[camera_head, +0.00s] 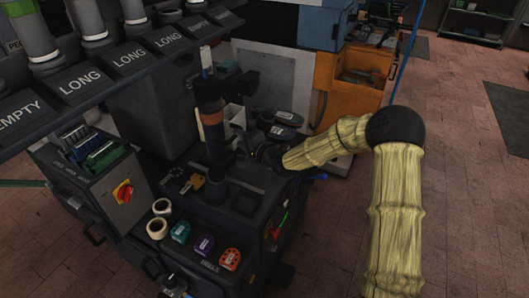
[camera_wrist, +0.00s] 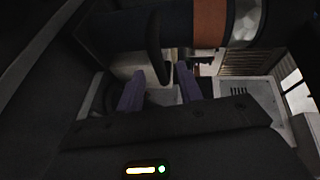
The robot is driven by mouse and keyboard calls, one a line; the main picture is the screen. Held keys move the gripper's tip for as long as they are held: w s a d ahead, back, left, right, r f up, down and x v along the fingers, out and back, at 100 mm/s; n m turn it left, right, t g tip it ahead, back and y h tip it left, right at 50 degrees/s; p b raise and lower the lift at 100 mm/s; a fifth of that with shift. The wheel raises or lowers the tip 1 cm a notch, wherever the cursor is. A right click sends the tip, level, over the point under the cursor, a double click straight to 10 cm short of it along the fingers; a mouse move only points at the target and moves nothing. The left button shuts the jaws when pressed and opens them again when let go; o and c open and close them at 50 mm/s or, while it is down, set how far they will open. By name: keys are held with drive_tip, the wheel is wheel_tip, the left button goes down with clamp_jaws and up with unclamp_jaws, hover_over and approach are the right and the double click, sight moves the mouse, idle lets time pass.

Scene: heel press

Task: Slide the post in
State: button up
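The post (camera_head: 212,130) is a dark upright cylinder with an orange-brown band, standing on the dark press bench in the head view. In the wrist view the post (camera_wrist: 130,27) crosses the top of the picture, its orange band and a shiny metal end to the right. My gripper (camera_wrist: 160,72) shows two purple fingers standing apart. A dark curved handle (camera_wrist: 153,45) by the post comes down between the fingertips, with a visible gap on its right. In the head view my gripper is dark and hard to make out, just right of the post. The post's lower seat is unclear.
Tape rolls (camera_head: 160,218) and coloured pucks (camera_head: 205,245) lie on the bench front. A box with a red switch (camera_head: 122,192) stands left. Brick floor (camera_head: 470,200) on the right is free.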

drive_tip(key=v, duration=1.3)
drive_tip(key=shift+p, duration=0.3)
drive_tip(key=shift+r, duration=0.1)
